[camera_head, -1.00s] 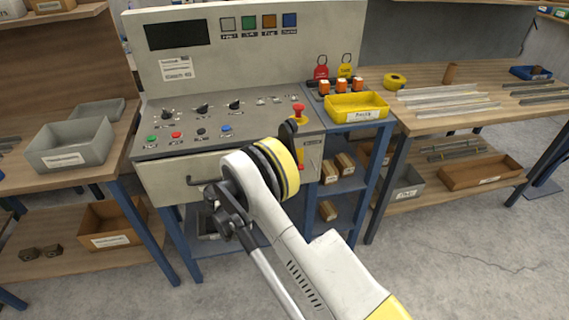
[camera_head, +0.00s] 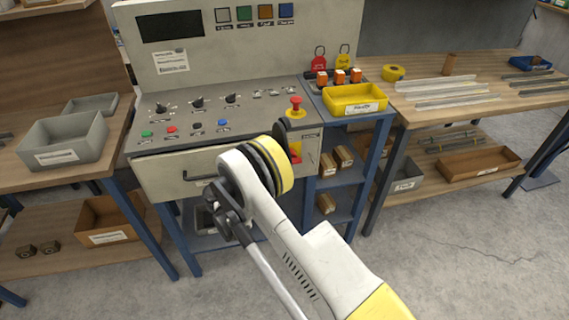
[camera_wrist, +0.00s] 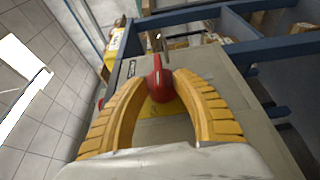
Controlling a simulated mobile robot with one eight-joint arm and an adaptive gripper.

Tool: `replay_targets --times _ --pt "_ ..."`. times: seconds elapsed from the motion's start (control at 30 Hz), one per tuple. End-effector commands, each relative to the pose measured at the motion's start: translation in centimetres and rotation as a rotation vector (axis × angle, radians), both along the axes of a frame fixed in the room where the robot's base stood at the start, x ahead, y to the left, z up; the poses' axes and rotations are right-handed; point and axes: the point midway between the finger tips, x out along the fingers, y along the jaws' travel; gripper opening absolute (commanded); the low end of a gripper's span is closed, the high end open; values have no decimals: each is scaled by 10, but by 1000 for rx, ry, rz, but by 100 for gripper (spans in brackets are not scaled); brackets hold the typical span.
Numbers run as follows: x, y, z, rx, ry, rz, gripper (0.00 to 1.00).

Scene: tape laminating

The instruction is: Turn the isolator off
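The isolator is a red handle (camera_wrist: 159,86) on a yellow plate (camera_wrist: 163,108) on the machine's grey front. In the wrist view the handle lies between the two yellow fingertips of my gripper (camera_wrist: 160,84). The fingers sit close on both sides of it; whether they press on it cannot be told. In the head view the red handle (camera_head: 295,157) and its yellow plate show just right of my arm's yellow ring, partly covered by it.
A red emergency stop (camera_head: 296,104) stands on the sloped panel (camera_head: 180,125) above the isolator. A blue shelf stand with a yellow tray (camera_head: 355,104) is close on the right. Red and yellow padlock tags (camera_head: 319,62) hang behind it. A drawer handle (camera_head: 199,177) sticks out at the left.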

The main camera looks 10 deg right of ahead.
Motion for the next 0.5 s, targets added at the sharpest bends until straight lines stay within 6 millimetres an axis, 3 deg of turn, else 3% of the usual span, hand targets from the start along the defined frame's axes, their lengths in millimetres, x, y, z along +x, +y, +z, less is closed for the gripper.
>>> replay_targets --times 0.27,0.5 --pt "-4 8 -1 1 0 0 32" --pt "-22 54 -1 1 0 2 32"
